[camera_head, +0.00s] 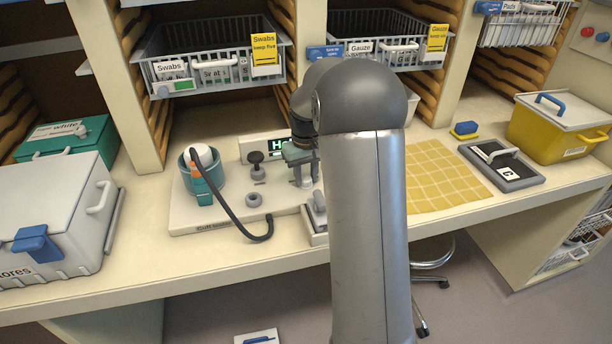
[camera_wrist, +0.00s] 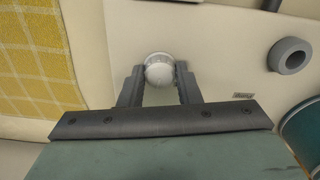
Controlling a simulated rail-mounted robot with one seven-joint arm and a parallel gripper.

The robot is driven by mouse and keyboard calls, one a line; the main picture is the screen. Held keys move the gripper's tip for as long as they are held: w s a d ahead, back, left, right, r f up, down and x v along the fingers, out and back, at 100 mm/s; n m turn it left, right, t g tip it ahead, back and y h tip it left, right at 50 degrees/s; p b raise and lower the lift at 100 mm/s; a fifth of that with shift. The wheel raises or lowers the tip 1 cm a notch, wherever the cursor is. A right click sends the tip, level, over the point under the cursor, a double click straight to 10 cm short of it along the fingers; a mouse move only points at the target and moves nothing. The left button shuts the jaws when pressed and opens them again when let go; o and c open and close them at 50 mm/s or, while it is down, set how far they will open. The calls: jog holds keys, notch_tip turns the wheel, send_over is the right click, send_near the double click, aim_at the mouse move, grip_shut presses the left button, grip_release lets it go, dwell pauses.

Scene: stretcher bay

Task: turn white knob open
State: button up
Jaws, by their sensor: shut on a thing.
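In the wrist view my gripper (camera_wrist: 159,82) has its two dark fingers closed on the sides of the white knob (camera_wrist: 158,70). The knob is small and rounded, and it sits on a pale base plate. In the head view my gripper (camera_head: 303,165) is seen over the right part of that base plate (camera_head: 190,215). My arm covers much of that area. The knob itself cannot be made out clearly in the head view, and how far it is turned cannot be told.
On the plate are a teal holder (camera_head: 203,175) with a dark hose (camera_head: 235,215), a dark knob (camera_head: 255,160) and a grey ring (camera_head: 253,200). A yellow checked mat (camera_head: 440,175) lies to the right. A white box (camera_head: 60,215) stands at left. Wire baskets (camera_head: 205,85) hang above.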

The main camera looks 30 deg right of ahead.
aim_at(306, 178)
jog(key=m, duration=0.3)
jog(key=shift+m, duration=2.1)
jog(key=o, duration=1)
notch_tip(306, 178, up, 18)
jog(key=shift+f, duration=0.25)
